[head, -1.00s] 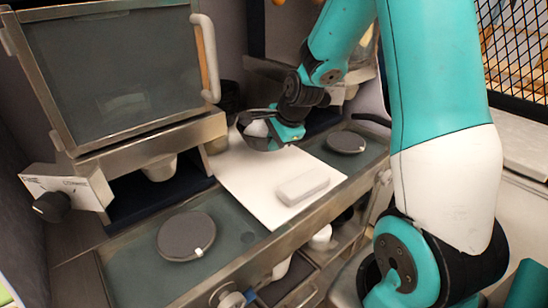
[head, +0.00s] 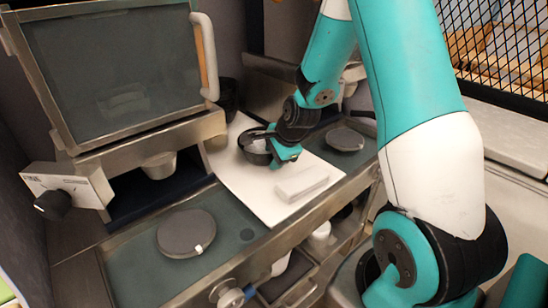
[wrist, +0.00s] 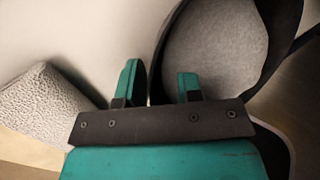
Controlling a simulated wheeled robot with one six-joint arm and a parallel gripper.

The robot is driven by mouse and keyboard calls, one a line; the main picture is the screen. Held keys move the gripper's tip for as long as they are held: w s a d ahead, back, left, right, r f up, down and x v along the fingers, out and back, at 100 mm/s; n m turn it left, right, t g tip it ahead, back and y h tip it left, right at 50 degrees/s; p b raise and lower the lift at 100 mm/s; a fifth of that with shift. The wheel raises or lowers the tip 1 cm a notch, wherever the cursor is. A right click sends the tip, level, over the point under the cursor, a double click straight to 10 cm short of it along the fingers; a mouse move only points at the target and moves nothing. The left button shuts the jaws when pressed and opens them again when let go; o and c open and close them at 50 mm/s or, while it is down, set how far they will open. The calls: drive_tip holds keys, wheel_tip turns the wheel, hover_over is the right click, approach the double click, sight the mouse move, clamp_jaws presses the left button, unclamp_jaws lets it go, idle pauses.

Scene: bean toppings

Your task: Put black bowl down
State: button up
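The black bowl (head: 253,154) is level at the white board, just left of my gripper (head: 283,156). It appears to rest on the board. In the wrist view the bowl (wrist: 258,60) is at upper right, its grey inside facing the camera. My gripper's two teal fingers (wrist: 162,88) stand on either side of the bowl's near wall, which fills the gap between them. The fingertips' contact is partly hidden in the head view.
The white board (head: 238,190) carries a pale grey block (head: 302,183) in front of the bowl, also in the wrist view (wrist: 45,105). Round dark discs lie on the counter left (head: 186,232) and right (head: 345,139). A glass-fronted machine (head: 115,75) stands at left.

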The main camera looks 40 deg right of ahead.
drive_tip(key=shift+r, duration=0.4)
drive_tip(key=v, duration=1.1)
drive_tip(key=s+a+r+n+g+y, duration=0.1)
drive_tip(key=s+a+r+n, duration=0.15)
drive_tip(key=a+n, duration=0.45)
drive_tip(key=s+a+r+n+g+y, duration=0.1)
drive_tip(key=s+a+r+n, duration=0.15)
drive_tip(key=a+n, duration=0.4)
drive_tip(key=s+a+r+n+g+y, duration=0.1)
drive_tip(key=s+a+n+g, duration=0.2)
drive_tip(key=s+a+n, duration=0.9)
drive_tip(key=shift+s+r+n+b, duration=0.2)
drive_tip(key=shift+s+n+b, duration=0.25)
drive_tip(key=shift+s+n, duration=0.5)
drive_tip(key=shift+s+m, duration=0.1)
drive_tip(key=shift+m, duration=0.2)
